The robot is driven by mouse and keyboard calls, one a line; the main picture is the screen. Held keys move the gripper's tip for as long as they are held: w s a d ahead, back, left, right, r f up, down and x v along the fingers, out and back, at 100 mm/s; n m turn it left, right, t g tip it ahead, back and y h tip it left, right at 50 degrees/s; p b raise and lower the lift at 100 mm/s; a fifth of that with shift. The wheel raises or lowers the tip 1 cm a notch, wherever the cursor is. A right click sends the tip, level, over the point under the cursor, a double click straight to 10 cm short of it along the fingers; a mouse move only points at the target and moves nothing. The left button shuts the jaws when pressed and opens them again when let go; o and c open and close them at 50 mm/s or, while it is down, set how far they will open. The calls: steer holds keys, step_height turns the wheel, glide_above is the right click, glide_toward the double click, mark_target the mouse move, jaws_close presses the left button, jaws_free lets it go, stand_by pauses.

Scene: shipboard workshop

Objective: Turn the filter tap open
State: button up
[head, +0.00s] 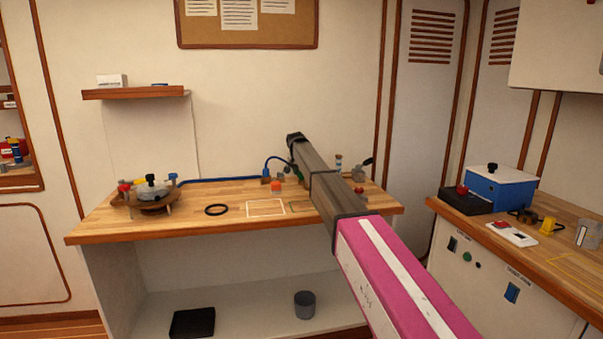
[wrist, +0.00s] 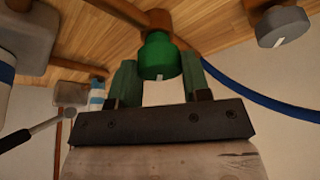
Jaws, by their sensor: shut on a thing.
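The green tap knob (wrist: 158,57), with a white mark on its lower end, hangs from a brown fitting in the wrist view. I take it to be the filter tap. My gripper (wrist: 158,72) has one finger on each side of the knob and is shut on it. The white mark points roughly toward the gripper palm.
A grey knob (wrist: 283,27) is right of the green one in the wrist view, with a blue hose (wrist: 245,95) passing below it. A thin metal lever (wrist: 40,128) is at left.

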steer(key=m, duration=0.2)
steer(key=m+g+h, duration=0.1)
steer(key=m, duration=0.1)
steer(key=shift+w+a+m+h, duration=0.1)
steer(key=shift+m+h, duration=0.2)
steer(key=shift+m+g+h, duration=0.3)
steer(key=shift+m+g, duration=0.2)
steer(key=shift+m, duration=1.4)
steer(key=o, duration=0.9)
steer(key=shift+r, duration=0.15)
steer(key=v, duration=1)
steer(key=shift+a+r, duration=0.25)
